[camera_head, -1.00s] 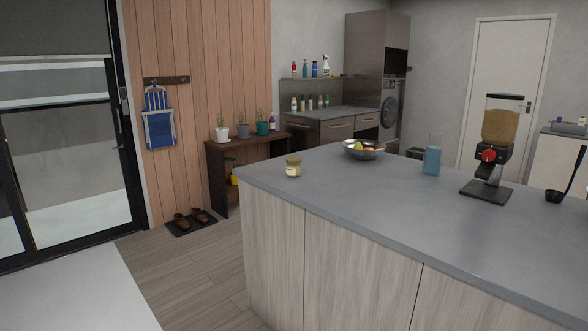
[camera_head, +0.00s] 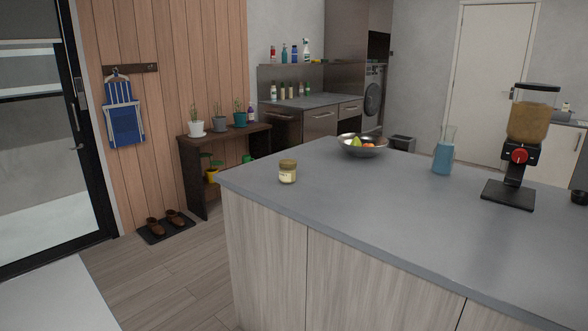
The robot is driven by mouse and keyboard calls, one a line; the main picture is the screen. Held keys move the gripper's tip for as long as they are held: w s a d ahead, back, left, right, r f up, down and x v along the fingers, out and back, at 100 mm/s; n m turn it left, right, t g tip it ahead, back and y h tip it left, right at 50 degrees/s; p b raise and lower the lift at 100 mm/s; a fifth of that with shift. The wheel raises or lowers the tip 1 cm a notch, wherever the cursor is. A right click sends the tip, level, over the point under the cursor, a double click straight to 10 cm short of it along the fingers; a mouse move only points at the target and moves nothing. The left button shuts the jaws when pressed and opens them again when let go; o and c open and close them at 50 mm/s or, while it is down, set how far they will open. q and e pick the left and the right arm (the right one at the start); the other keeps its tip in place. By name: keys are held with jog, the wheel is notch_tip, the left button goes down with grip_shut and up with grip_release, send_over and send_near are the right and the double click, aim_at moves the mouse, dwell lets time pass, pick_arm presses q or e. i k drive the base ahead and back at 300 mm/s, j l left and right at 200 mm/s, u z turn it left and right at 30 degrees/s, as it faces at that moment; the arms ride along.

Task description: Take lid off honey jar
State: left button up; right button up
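A small honey jar (camera_head: 288,173) with a yellowish-brown lid (camera_head: 288,163) and a pale label stands upright near the left end of the grey counter (camera_head: 370,215). The lid sits on top of the jar. Neither of my grippers shows in the head view, so I cannot see whether they are open or shut.
A metal fruit bowl (camera_head: 362,146), a blue carafe (camera_head: 444,152) and a cereal dispenser (camera_head: 519,148) stand on the counter. The counter around the jar is clear. Wooden floor (camera_head: 185,268) is free left of the island. A plant bench (camera_head: 190,150) stands by the wooden wall.

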aim_at(285, 175)
jog(key=i+j+z, duration=0.2)
jog(key=i+j, duration=0.25)
jog(key=i+j+z, duration=0.15)
jog(key=i+j, duration=0.3)
jog(key=i+j+z, duration=0.2)
jog(key=i+j, duration=0.2)
jog(key=j, duration=0.3)
